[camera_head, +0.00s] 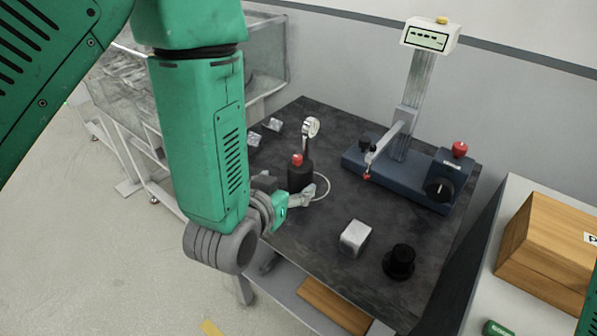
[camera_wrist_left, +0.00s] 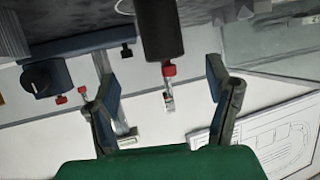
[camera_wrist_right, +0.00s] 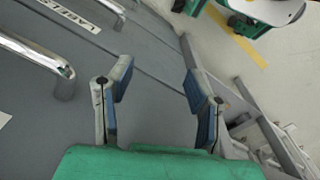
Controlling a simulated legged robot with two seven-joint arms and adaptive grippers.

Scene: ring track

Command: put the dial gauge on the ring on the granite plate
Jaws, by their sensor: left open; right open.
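The dial gauge has a black cylindrical base (camera_head: 300,177), a red knob and a round white dial (camera_head: 311,127). It stands upright on the dark granite plate (camera_head: 340,215). A thin white ring (camera_head: 328,183) shows at the base's right; its left part is hidden, so I cannot tell whether the base is centred in it. In the left wrist view, the black base (camera_wrist_left: 160,28) appears upside down beyond the open fingers, with a gap either side. My right gripper (camera_wrist_right: 158,90) is open and empty.
A blue measuring stand (camera_head: 410,175) with a column and display stands at the back right. A metal block (camera_head: 355,238) and a black knobbed cylinder (camera_head: 399,262) sit near the front. Small metal pieces (camera_head: 272,124) lie at the back left. A wooden box (camera_head: 545,250) is at right.

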